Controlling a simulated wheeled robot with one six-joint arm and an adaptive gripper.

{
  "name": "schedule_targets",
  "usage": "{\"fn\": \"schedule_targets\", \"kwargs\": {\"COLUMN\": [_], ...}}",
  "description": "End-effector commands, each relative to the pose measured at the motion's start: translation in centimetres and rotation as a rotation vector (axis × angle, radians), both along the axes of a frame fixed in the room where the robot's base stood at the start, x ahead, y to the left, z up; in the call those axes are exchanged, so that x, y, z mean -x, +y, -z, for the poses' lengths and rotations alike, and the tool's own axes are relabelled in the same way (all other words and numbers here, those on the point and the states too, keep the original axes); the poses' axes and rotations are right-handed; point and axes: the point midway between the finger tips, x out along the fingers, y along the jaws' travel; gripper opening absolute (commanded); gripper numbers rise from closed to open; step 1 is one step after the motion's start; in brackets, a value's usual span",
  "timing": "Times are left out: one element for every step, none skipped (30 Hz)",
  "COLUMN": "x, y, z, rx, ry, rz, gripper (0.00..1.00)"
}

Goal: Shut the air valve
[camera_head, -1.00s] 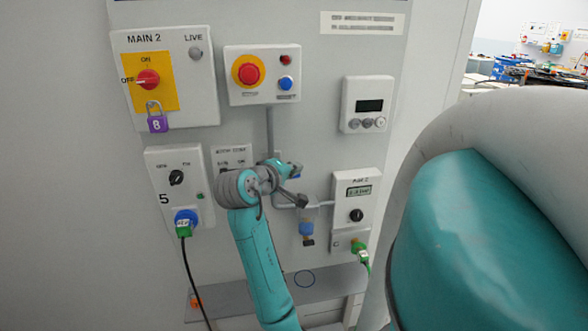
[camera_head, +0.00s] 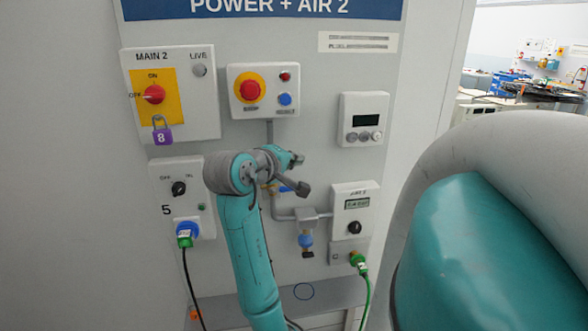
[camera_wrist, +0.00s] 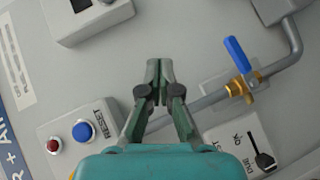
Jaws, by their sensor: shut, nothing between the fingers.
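The air valve has a blue lever (camera_wrist: 236,56) on a brass body (camera_wrist: 241,87), right of my gripper in the wrist view. The lever lies across the grey pipe. In the head view, the blue lever (camera_head: 287,188) shows just below my wrist and partly behind it. My gripper (camera_wrist: 159,66) is shut and empty, with its fingertips together. It stands off the panel, apart from the lever. A gauge box with a small display (camera_head: 357,203) is at the lower right; its reading is too small to tell.
A red emergency button (camera_head: 250,90) and a blue reset button (camera_wrist: 83,131) are near the arm. A padlocked main switch (camera_head: 154,94) is at upper left. A filter bowl (camera_head: 306,242) hangs below the pipe. Cables hang below; a ledge (camera_head: 230,308) runs under the panel.

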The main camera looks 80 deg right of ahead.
Motion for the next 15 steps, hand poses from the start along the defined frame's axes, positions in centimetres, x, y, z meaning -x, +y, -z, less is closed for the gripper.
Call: {"fn": "schedule_targets", "kwargs": {"x": [0.1,0.2,0.3,0.4,0.5,0.6,0.6,0.7,0.7,0.7,0.8,0.8,0.8,0.8,0.8], "y": [0.6,0.9,1.2,1.4,1.6,1.8,1.9,2.0,2.1,2.2,2.2,2.2,2.2,2.2,2.2], "z": [-0.7,-1.0,-1.3,-1.5,-1.7,-1.9,-2.0,-2.1,-2.2,-2.3,-2.3,-2.3,-2.3,-2.3,-2.3], "rx": [0.002,0.003,0.001,0.001,0.001,0.001,0.001,0.001,0.0,0.0,-0.001,-0.001,-0.001,-0.001,-0.001], "ry": [-0.003,-0.004,-0.002,-0.002,-0.002,-0.002,-0.001,0.0,0.0,0.0,-0.001,0.0,0.0,0.0,0.0], "rz": [-0.003,-0.003,-0.001,-0.001,-0.001,-0.001,-0.002,-0.002,-0.001,-0.001,-0.001,0.0,0.0,0.0,0.0], "gripper": [0.0,0.0,0.0,0.0,0.0,0.0,0.0,0.0,0.0,0.0,0.0,0.0,0.0,0.0,0.0]}}
